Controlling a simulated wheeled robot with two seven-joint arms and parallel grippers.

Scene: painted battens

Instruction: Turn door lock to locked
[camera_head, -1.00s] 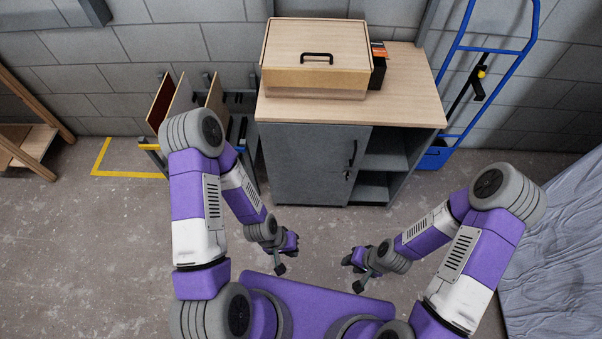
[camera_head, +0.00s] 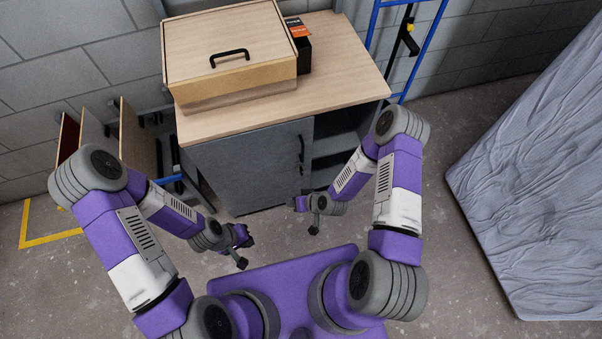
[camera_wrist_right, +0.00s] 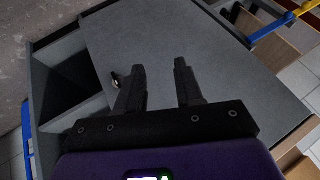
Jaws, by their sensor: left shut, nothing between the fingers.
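The grey cabinet door (camera_head: 250,165) is closed. Its black handle (camera_head: 301,148) and a small lock (camera_head: 297,171) below it sit near its right edge; which way the lock is turned is too small to tell. In the right wrist view the door (camera_wrist_right: 215,60) fills the middle, and a small metallic fitting (camera_wrist_right: 115,79), likely the lock, shows just left of the fingers. My right gripper (camera_wrist_right: 160,82) is open and empty, in front of the door and apart from the fitting. My left gripper (camera_head: 247,241) is shut and empty, low in front of the cabinet.
A wooden box (camera_head: 235,60) with a black handle and a small dark box (camera_head: 299,45) stand on the cabinet top (camera_head: 345,70). Open shelves (camera_head: 335,135) lie right of the door. Boards (camera_head: 135,140) stand at left; a grey-covered slab (camera_head: 540,180) is at right.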

